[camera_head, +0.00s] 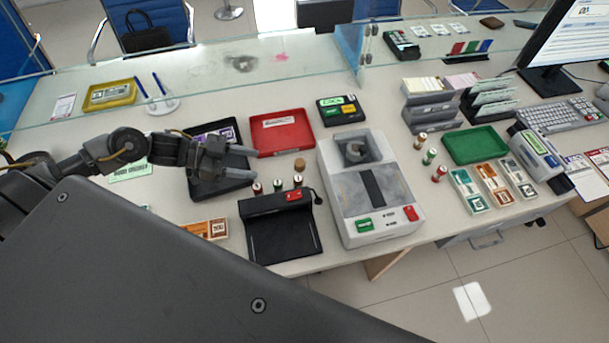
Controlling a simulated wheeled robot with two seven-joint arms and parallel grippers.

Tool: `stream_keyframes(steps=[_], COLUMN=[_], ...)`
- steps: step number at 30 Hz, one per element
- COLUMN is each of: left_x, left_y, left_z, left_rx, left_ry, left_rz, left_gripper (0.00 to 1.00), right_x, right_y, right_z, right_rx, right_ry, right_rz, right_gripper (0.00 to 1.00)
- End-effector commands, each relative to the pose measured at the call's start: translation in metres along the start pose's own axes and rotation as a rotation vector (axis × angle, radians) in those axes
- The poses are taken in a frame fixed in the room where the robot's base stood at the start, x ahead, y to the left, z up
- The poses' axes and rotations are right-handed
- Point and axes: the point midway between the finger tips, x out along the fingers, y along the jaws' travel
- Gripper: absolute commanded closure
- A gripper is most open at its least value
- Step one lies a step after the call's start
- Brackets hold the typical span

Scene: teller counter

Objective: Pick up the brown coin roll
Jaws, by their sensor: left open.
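A short brown cylinder (300,164) stands on the counter below the red tray, just above the black device; it is too small to tell if it is a coin roll. Small upright rolls stand behind the black device, a red one (257,188), a green one (278,185) and another red-toned one (297,181). More rolls stand right of the grey machine, the far one brownish red (420,140). My left gripper (250,163) is open and empty, its fingers pointing right above the black tray's right edge, left of the brown cylinder. My right gripper is not in view.
The black tray (226,184) lies under my left gripper, with the red tray (293,133) beyond. The black device (283,235) and the tall grey machine (372,200) stand nearby. A glass screen (200,85) runs along the back. A green tray (476,144) lies right.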

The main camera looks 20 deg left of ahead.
Motion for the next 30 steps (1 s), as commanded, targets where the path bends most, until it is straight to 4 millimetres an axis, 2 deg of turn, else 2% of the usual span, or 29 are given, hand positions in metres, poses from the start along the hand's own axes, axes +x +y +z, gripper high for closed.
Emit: stream_keyframes(steps=[1, 3, 9, 12, 20, 30], left_x=[0.005, 0.009, 0.017, 0.02, 0.022, 0.069], left_y=[0.0, 0.0, 0.0, 0.0, 0.0, -0.001], left_z=[0.013, 0.022, 0.043, 0.052, 0.052, 0.051], left_rx=[0.0, 0.0, 0.001, 0.001, 0.0, 0.0], left_ry=[0.0, 0.0, 0.0, 0.0, 0.002, 0.004], left_rz=[0.001, 0.002, 0.002, 0.001, -0.001, -0.001], left_gripper=[0.51, 0.51, 0.51, 0.51, 0.51, 0.51], right_x=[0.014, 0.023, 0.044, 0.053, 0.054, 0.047], right_y=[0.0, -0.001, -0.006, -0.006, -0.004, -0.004], right_z=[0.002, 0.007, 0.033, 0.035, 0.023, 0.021], right_rx=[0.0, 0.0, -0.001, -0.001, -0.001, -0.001], right_ry=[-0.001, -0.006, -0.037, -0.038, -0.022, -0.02], right_rz=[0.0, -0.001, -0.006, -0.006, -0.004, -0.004], right_gripper=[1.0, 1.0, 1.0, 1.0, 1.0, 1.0])
